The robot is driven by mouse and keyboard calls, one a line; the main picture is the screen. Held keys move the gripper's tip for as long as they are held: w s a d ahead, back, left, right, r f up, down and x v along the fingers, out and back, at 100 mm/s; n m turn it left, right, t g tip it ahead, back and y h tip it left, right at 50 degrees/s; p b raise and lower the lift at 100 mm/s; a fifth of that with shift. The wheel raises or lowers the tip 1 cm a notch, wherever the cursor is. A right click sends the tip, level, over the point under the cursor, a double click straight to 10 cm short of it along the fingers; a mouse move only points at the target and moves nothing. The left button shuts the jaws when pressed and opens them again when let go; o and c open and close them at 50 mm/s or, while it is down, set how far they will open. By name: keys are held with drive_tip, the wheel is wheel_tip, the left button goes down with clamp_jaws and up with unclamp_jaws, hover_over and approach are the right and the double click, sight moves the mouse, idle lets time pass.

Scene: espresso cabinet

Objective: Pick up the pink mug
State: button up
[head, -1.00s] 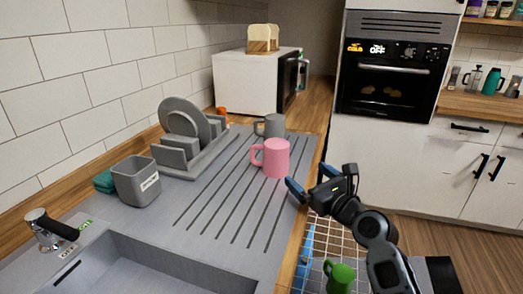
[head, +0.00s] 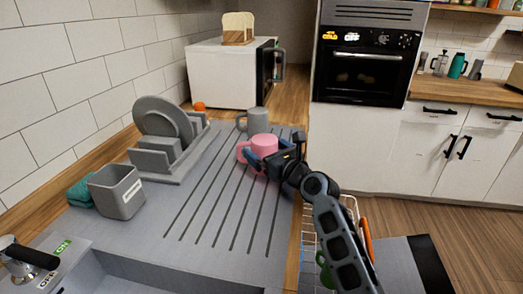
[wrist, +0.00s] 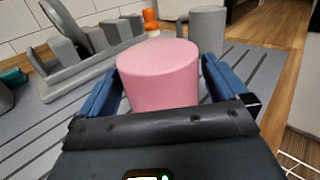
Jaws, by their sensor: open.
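In the wrist view the pink mug (wrist: 160,75) sits between the two blue fingers of my open gripper (wrist: 163,85), one on each side. Whether either finger touches the mug I cannot tell. The mug's lower part is hidden by the gripper.
A grey mug (head: 254,120) stands just behind the pink one. A grey dish rack (head: 165,165) with plates and a grey holder (head: 118,190) are to the left. A white microwave (head: 225,75) stands at the back. A wire basket (head: 310,240) is below the counter edge.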

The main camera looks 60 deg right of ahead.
drive_tip(key=shift+w+d, duration=0.3)
drive_tip(key=shift+w, duration=0.35)
drive_tip(key=shift+c, duration=0.3)
drive_tip(key=c, duration=1)
